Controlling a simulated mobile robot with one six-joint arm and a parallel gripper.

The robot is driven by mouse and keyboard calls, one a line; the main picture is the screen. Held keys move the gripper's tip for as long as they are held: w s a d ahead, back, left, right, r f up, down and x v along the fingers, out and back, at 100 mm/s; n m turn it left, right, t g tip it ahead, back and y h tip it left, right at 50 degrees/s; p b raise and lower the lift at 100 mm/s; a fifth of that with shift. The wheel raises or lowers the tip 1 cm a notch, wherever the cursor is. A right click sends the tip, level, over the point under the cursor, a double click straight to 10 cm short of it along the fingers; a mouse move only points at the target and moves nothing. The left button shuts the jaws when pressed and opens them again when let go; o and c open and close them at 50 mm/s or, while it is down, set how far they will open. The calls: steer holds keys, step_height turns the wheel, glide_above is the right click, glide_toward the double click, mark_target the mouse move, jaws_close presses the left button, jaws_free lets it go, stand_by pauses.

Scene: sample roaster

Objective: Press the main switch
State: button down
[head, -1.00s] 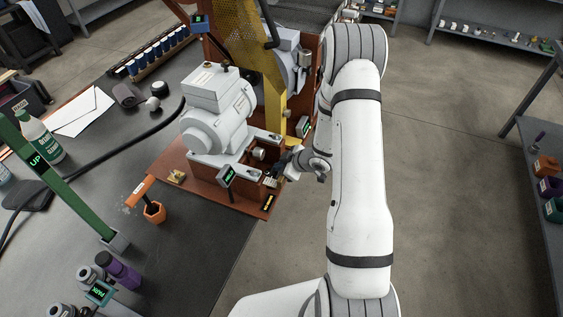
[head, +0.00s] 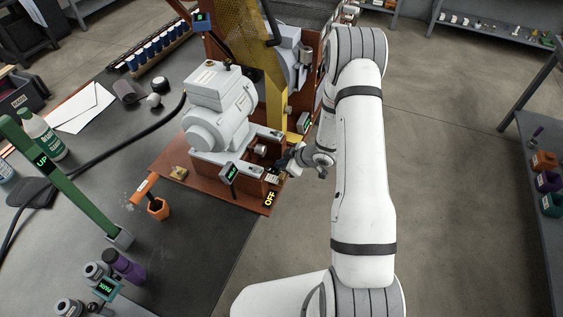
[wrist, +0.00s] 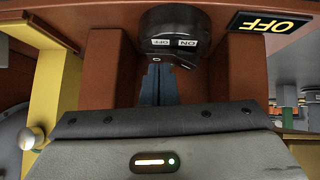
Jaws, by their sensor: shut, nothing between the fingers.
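The main switch (wrist: 176,32) is a dark round-edged housing with small ON and OFF labels, upside down in the wrist view. A black plate (wrist: 268,22) with yellow OFF lettering sits beside it; it also shows in the head view (head: 270,198). My gripper (wrist: 158,68) is shut and empty, its dark blue fingertips right at the lower edge of the switch; I cannot tell whether they touch it. In the head view my gripper (head: 281,164) is at the right front of the machine's brown base, partly hiding the switch.
The grey motor (head: 217,112) and yellow post (head: 273,100) stand behind and left of my gripper. A yellow post (wrist: 52,95) and a pale round knob (wrist: 30,137) are at the wrist view's left. Open floor (head: 450,170) lies right of my arm.

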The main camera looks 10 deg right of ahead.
steer(key=shift+s+f, duration=0.15)
steer(key=shift+f, duration=0.05)
steer(key=shift+s+a+r, duration=0.1)
steer(key=shift+s+a, duration=0.35)
steer(key=shift+s, duration=0.25)
steer(key=shift+d+r, duration=0.15)
steer(key=shift+r, duration=0.05)
steer(key=v, duration=0.7)
steer(key=shift+r, duration=0.2)
steer(key=shift+d, duration=0.15)
